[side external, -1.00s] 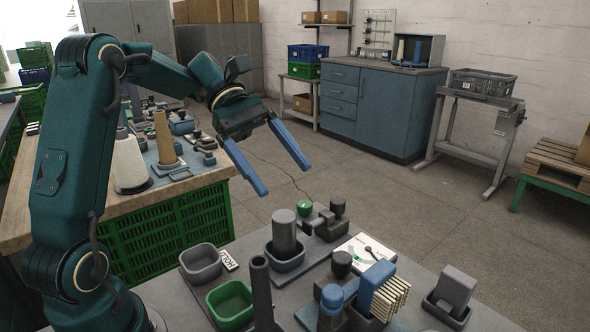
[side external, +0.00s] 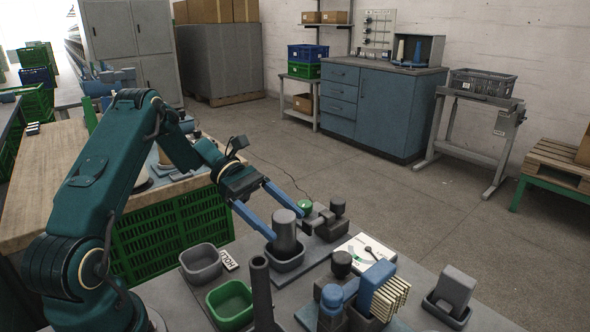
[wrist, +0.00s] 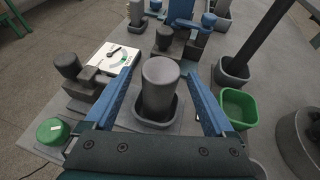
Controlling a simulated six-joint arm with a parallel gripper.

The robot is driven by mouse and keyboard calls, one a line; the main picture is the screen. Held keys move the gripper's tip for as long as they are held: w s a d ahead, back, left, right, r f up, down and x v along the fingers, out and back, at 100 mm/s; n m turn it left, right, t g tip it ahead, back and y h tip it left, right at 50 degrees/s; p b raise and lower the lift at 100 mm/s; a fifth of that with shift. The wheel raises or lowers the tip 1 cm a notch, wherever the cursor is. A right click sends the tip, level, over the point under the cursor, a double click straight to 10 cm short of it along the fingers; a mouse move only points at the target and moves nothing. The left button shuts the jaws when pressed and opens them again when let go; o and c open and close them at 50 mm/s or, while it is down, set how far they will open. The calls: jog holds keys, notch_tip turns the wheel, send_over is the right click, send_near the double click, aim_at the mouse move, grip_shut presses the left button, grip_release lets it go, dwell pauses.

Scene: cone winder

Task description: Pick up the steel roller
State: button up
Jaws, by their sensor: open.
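The steel roller (side external: 285,231) is a grey upright cylinder standing in a dark square tray (side external: 291,262) on the grey table. It also shows in the middle of the wrist view (wrist: 160,86). My gripper (side external: 286,224) is open, with one blue finger on each side of the roller's upper part. In the wrist view, the blue fingers (wrist: 163,92) flank the roller with a gap on both sides. Nothing is held. Whether a finger touches the roller cannot be told from the side.
A green knob (side external: 305,207) and a dark fixture (side external: 331,222) stand just behind the tray. A white dial plate (side external: 365,249) lies to the right. A green bin (side external: 230,303), a grey bin (side external: 201,263) and a dark upright post (side external: 262,292) stand in front and left.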

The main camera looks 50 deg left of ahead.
aim_at(294, 231)
jog(key=shift+x, duration=2.25)
grip_shut()
